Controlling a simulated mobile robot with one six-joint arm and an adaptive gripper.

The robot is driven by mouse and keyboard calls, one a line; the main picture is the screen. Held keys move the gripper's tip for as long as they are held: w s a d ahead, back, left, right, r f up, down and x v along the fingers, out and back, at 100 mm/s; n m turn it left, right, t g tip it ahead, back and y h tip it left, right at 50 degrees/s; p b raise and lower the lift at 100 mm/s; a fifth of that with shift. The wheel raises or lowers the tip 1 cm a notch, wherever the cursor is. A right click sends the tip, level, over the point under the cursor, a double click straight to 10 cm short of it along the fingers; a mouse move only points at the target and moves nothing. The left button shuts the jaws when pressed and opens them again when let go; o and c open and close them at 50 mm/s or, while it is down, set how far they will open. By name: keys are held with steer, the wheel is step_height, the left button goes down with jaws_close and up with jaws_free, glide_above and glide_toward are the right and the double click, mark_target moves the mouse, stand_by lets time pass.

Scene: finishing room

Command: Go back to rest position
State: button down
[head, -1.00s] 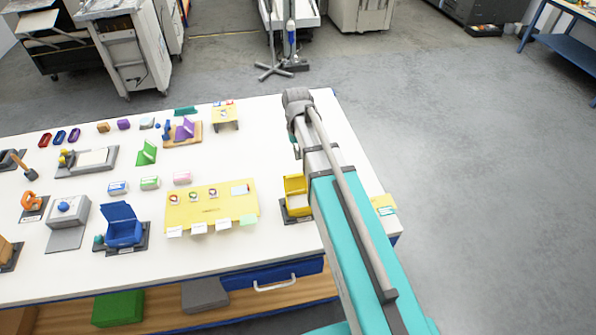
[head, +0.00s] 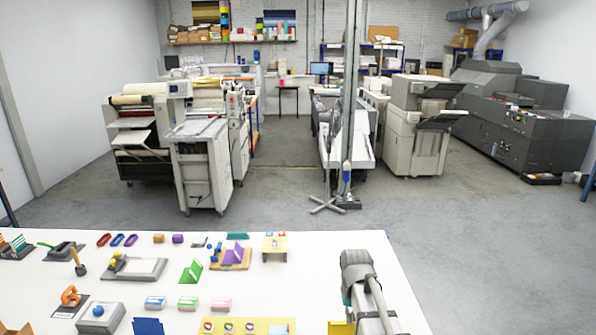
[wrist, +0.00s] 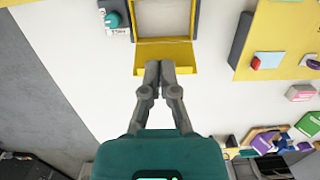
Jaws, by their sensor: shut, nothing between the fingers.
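My gripper (wrist: 160,68) shows in the wrist view with its two fingers together and nothing between them. Its tips are over the yellow flap of an open yellow box (wrist: 166,56); I cannot tell whether they touch it. In the head view my arm (head: 366,285) rises at the lower right over the white table (head: 400,292), and the gripper is hidden behind it. A corner of the yellow box (head: 341,328) shows at the bottom edge.
The table holds a yellow board (head: 250,326), a green angled block (head: 191,271), a purple angled block (head: 234,254) and a grey tray (head: 138,268) left of my arm. Beyond the table are a grey pole (head: 352,110), machines and open floor (head: 470,220).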

steer(key=s+f+t+b, duration=0.1)
steer(key=s+f+b, duration=0.5)
steer(key=s+f, duration=0.1)
steer(key=shift+s+d+f, duration=0.4)
steer(key=shift+s+d, duration=0.05)
steer(key=shift+s, duration=0.25)
steer(key=shift+s, duration=0.1)
stand_by(0.7)
